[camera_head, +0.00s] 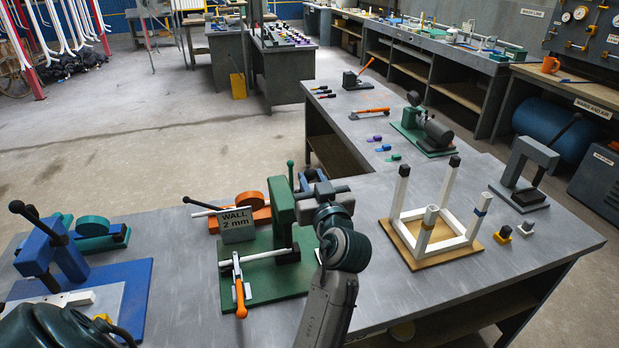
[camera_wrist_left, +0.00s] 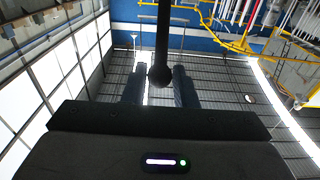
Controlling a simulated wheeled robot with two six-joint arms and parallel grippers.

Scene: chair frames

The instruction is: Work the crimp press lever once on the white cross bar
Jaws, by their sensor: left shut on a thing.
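The green crimp press (camera_head: 282,208) stands on its green plate, with the white cross bar (camera_head: 262,256) lying across it low down. My left gripper (camera_head: 306,181) is at the right of the press top, shut on the lever; my own wrist partly hides the contact. In the left wrist view, a dark rod with a round end (camera_wrist_left: 160,76) shows between the two fingers. The right gripper is not in view.
An orange-handled clamp (camera_head: 240,290) and a "WALL 2 mm" sign (camera_head: 237,225) sit at the press. A blue press (camera_head: 42,252) stands left. A white chair frame (camera_head: 436,228) stands on a wooden board to the right. Bare table lies between press and frame.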

